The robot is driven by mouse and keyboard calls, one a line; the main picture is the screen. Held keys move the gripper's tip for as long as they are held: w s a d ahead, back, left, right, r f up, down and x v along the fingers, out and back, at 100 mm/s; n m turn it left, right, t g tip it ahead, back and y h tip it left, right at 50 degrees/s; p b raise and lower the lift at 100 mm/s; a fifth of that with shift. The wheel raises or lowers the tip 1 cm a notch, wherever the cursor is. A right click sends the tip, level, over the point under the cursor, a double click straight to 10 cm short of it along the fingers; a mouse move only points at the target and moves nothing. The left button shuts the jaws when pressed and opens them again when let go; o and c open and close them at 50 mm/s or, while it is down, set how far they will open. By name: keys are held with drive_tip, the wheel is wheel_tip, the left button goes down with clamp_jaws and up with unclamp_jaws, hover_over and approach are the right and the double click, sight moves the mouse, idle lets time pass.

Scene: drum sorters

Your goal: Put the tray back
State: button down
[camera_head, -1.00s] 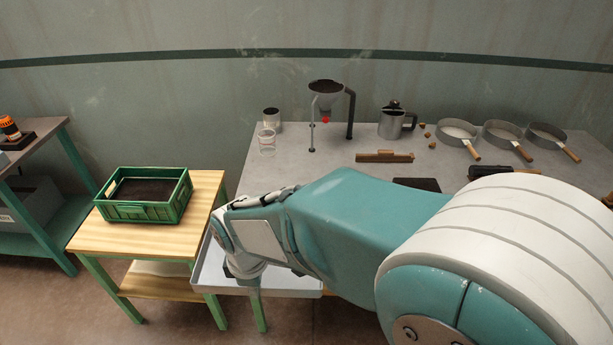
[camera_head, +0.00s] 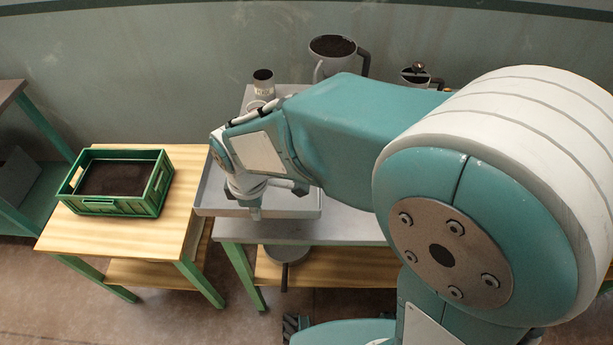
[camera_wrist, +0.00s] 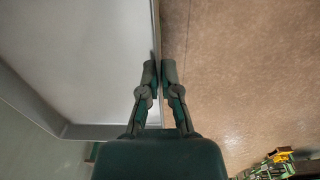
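The shallow light-grey tray (camera_head: 295,212) is at the left front corner of the grey-topped table (camera_head: 345,226). My arm hides much of it in the head view. It looks level, but I cannot tell whether it rests on the tabletop or hangs just above it. My gripper (camera_head: 256,212) points down at the tray's front wall. In the wrist view my gripper (camera_wrist: 162,68) has its fingers on both sides of the tray's thin wall, nearly together. The tray's inside (camera_wrist: 75,60) looks empty there.
A green crate (camera_head: 150,208) with dark contents stands on the wooden side table (camera_head: 185,225) left of the tray. A round pan (camera_head: 287,254) is on the lower shelf.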

sight(291, 194)
drive_tip(key=w+d+f, duration=0.1)
drive_tip(key=w+d, duration=0.1)
drive_tip(key=w+d+f, duration=0.1)
drive_tip(key=w+d, duration=0.1)
drive_tip(key=w+d+f, duration=0.1)
drive_tip(key=d+f, duration=0.1)
drive_tip(key=shift+w+d, duration=0.35)
drive_tip(key=shift+w, duration=0.05)
drive_tip(key=w+d+f, duration=0.1)
drive_tip(key=w+f, duration=0.1)
drive_tip(key=f, duration=0.1)
drive_tip(key=w+d+f, duration=0.1)
drive_tip(key=f, duration=0.1)
drive_tip(key=shift+d, duration=0.35)
drive_tip(key=shift+w+d+f, duration=0.15)
drive_tip(key=shift+d+f, duration=0.05)
drive_tip(key=shift+f, duration=0.05)
drive_tip(key=shift+d+f, duration=0.1)
drive_tip(key=shift+f, duration=1.55)
drive_tip(key=c, duration=0.8)
unclamp_jaws()
wheel_tip(291, 194, up, 12)
drive_tip(key=shift+r, duration=0.1)
